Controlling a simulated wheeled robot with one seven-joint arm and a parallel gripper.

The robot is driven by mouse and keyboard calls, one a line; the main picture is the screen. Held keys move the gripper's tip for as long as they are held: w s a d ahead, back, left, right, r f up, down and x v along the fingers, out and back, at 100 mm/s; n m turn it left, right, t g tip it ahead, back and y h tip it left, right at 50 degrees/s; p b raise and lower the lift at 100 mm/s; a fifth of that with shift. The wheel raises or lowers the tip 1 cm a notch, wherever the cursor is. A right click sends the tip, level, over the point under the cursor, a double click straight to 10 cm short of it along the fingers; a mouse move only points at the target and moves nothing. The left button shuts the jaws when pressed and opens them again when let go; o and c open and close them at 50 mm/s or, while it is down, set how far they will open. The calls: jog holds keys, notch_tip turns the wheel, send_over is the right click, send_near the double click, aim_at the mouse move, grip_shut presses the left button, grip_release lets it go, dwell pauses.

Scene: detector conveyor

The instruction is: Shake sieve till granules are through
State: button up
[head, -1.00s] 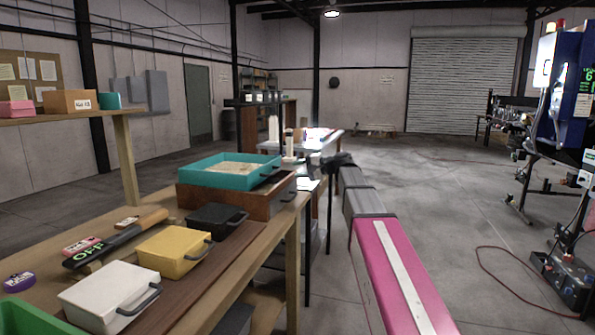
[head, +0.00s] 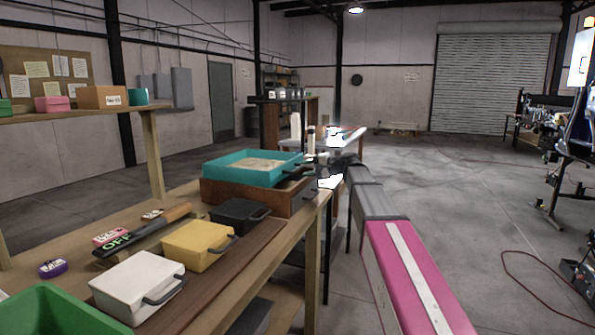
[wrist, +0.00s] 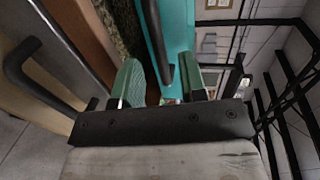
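The sieve is a teal square tray (head: 225,175) with pale granules (head: 258,165) inside. It sits on a brown wooden box (head: 240,197) at the far end of the bench. A dark handle sticks out from its right side. In the wrist view the teal side (wrist: 180,25) and dark handle (wrist: 158,45) show close up. My gripper (wrist: 160,88) has green fingers, one on each side of the handle, with gaps visible; it looks open. A speckled strip (wrist: 122,28) shows between box and sieve. The box's inside is mostly hidden.
On the bench stand black (head: 238,214), yellow (head: 197,246) and white (head: 138,284) handled boxes. A green bin (head: 60,312) is at the near left. Open floor lies to the right.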

aim_at(299, 169)
jog(key=shift+x, duration=2.2)
grip_shut()
jog(key=v, duration=0.2)
jog(key=f+v, duration=0.1)
jog(key=v, duration=0.2)
jog(key=shift+s+d, duration=0.15)
jog(key=shift+d, duration=0.25)
grip_release()
